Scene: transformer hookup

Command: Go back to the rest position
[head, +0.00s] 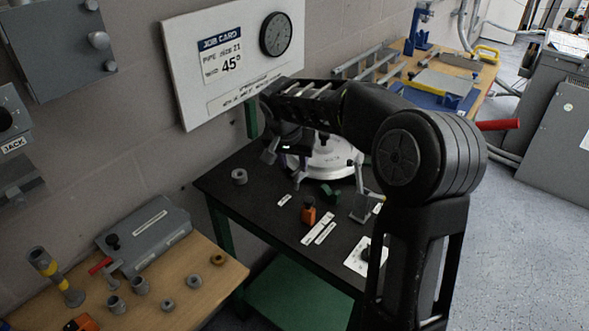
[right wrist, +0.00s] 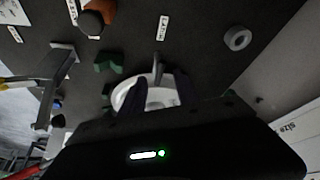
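My right arm reaches in from the lower right of the head view, over a black-topped bench (head: 265,158). My right gripper (head: 284,166) hangs above this bench, in front of a white round base (head: 335,163). In the right wrist view the two dark fingers (right wrist: 157,88) stand apart with nothing held between them. The white round base (right wrist: 147,94) and a small grey lever (right wrist: 159,66) show beyond the fingers. My left gripper is not in view.
An orange block (head: 308,215), a green block (head: 331,194), a grey stand (head: 362,206) and a grey ring (head: 239,177) are on the black bench. A wooden bench (head: 205,262) with fittings stands at lower left. A job card board (head: 200,95) is on the wall behind.

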